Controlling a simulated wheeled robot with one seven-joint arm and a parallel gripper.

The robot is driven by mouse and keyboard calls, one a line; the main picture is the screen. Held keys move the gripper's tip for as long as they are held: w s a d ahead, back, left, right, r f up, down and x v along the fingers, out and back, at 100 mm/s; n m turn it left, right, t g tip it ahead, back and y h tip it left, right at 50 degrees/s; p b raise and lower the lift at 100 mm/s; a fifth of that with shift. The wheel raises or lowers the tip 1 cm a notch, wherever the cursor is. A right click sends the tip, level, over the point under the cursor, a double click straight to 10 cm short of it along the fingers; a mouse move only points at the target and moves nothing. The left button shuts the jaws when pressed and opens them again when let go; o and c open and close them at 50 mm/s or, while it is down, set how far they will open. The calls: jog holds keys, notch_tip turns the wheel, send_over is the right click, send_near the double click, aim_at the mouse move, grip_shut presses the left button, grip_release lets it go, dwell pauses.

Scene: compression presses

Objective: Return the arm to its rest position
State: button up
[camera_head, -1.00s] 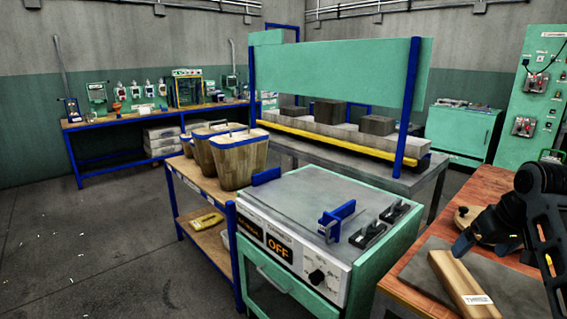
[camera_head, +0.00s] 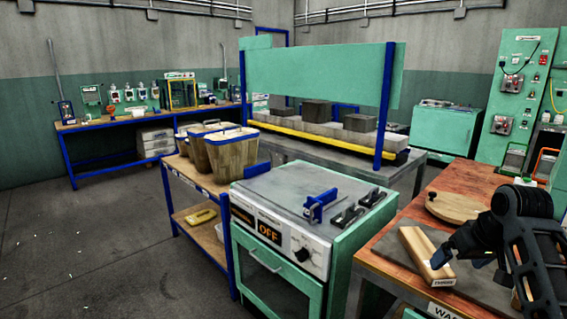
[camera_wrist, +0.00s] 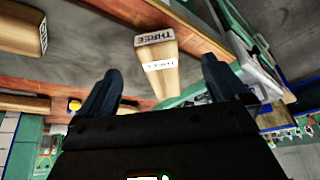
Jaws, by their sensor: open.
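My arm (camera_head: 528,240) reaches in from the right in the head view, black and bent over the workbench. My gripper (camera_head: 441,258) points left, by the front end of a wooden block; whether it touches the block is unclear. In the wrist view my gripper (camera_wrist: 162,85) has its two dark fingers spread apart with nothing held between them. The wooden block (camera_head: 415,245), labelled THREE on its end, lies on a dark grey mat. It also shows in the wrist view (camera_wrist: 158,75), beyond and between the fingertips.
The workbench (camera_head: 470,175) has a round wooden board (camera_head: 455,208) behind the block. Another block (camera_wrist: 22,30) shows in the wrist view. Left stands a green press (camera_head: 280,215) reading OFF, then a cart with wooden buckets (camera_head: 232,150). Open floor (camera_head: 90,240) lies further left.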

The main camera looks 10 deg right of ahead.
jog(key=s+a+f+t, duration=0.2)
jog(key=s+a+f, duration=0.3)
jog(key=a+f, duration=0.25)
jog(key=s+a+f+t, duration=0.1)
jog(key=s+a+f, duration=0.5)
jog(key=a+f, duration=0.15)
jog(key=s+a+f+t, duration=0.2)
jog(key=s+a, duration=0.3)
jog(key=s, duration=0.3)
jog(key=s+a+r+t, duration=0.1)
jog(key=s+a+r, duration=0.15)
jog(key=s, duration=0.65)
jog(key=s+a+r+t, duration=0.1)
jog(key=s+r, duration=0.2)
jog(key=s, duration=0.6)
jog(key=s+r+n+t, duration=0.1)
jog(key=s+r+t, duration=0.1)
jog(key=s+r, duration=0.8)
notch_tip(320, 180, up, 2)
jog(key=shift+s+r+t, duration=0.2)
jog(key=shift+s+t, duration=0.1)
jog(key=shift+t, duration=0.1)
jog(key=shift+d+n, duration=0.1)
jog(key=shift+n, duration=0.2)
